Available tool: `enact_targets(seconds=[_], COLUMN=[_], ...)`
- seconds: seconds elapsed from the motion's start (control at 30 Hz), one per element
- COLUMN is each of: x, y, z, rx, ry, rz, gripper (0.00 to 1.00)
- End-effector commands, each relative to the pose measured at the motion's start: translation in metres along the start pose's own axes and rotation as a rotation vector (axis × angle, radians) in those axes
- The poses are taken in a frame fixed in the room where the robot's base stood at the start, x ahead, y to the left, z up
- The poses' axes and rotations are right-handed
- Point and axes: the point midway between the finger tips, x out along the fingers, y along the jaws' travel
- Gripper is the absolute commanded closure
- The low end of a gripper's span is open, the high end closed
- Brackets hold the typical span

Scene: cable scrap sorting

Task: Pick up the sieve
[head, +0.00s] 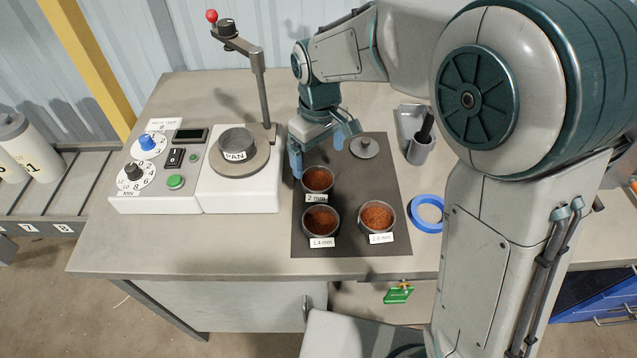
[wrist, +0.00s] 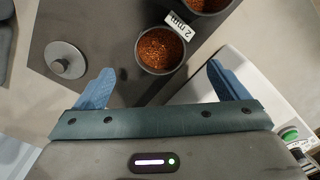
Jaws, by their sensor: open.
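Three round metal sieves with reddish-brown granules stand on the dark mat (head: 345,244). The 2 mm sieve (head: 318,181) is at the back left, a sieve labelled 1.4 mm (head: 321,221) is in front of it, and another labelled sieve (head: 377,217) is at the right. My gripper (head: 322,150) is open and empty, above and just behind the 2 mm sieve. In the wrist view the 2 mm sieve (wrist: 161,50) lies ahead of and between the open blue fingers (wrist: 162,88), apart from both.
A lid with a knob (head: 365,147) lies at the mat's back. The shaker with the PAN (head: 237,145) and a tall clamp post (head: 262,95) stands left. A blue ring (head: 427,213) and a grey cup with a brush (head: 420,148) are right.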

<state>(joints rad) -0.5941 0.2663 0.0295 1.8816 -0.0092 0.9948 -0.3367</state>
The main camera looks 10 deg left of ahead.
Motion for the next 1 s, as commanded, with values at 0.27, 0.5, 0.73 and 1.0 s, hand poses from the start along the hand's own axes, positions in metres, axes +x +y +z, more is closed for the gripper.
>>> enact_targets(seconds=[0.27, 0.5, 0.73, 1.0], x=[0.036, 0.062, 0.088, 0.089], y=[0.0, 0.0, 0.0, 0.0], z=[0.0, 0.002, 0.001, 0.001], rx=[0.0, -0.001, 0.0, 0.0], ry=[-0.001, -0.005, 0.0, 0.001], rz=[0.0, -0.001, 0.0, 0.0], gripper=[0.06, 0.06, 0.06, 0.15])
